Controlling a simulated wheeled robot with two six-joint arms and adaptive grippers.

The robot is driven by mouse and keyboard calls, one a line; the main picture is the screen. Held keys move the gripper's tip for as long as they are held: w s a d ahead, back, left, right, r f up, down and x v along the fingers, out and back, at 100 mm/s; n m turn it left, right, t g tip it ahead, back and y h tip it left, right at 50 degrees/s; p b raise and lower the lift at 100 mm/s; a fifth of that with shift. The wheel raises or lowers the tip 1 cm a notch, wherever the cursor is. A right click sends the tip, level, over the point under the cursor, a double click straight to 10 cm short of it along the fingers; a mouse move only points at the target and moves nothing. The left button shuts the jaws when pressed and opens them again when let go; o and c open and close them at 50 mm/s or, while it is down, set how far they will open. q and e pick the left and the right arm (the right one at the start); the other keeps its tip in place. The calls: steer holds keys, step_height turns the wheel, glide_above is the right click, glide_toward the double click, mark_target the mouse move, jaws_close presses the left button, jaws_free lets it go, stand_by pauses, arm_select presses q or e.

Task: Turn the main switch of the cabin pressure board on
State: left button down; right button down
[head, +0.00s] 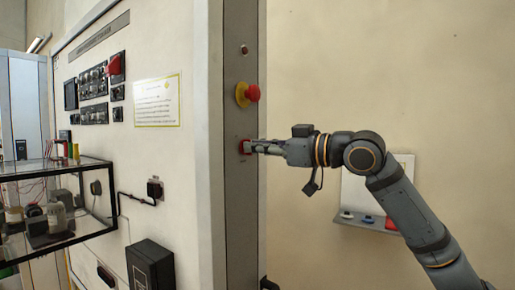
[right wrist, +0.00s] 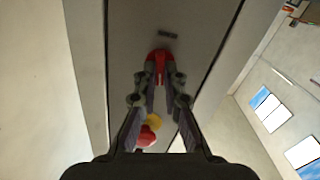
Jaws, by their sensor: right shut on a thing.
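The red main switch (head: 243,147) sits on the grey side strip of the tall cabinet (head: 230,205), below a red mushroom button with a yellow collar (head: 250,94). My right gripper (head: 256,147) reaches it from the right, with its fingertips at the switch. In the right wrist view the red switch (right wrist: 159,56) shows between and just beyond the fingertips of my right gripper (right wrist: 160,83), which are shut on its handle. The fingers partly cover the handle, and I cannot read its position. My left gripper is not in view.
The mushroom button (right wrist: 147,135) lies close to my right fingers in the wrist view. A panel of dark instruments (head: 94,82) and a notice (head: 158,101) are on the cabinet's front. A glass-sided case (head: 105,160) stands at left. A small shelf (head: 365,221) is on the right wall.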

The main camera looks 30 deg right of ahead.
steer(key=m, duration=1.1)
steer(key=shift+w+d+b, duration=0.1)
steer(key=shift+d+b, duration=0.1)
steer(key=shift+b, duration=0.2)
steer(key=shift+m, duration=0.3)
steer(key=c, duration=1.4)
jaws_free()
steer(key=shift+c, duration=0.2)
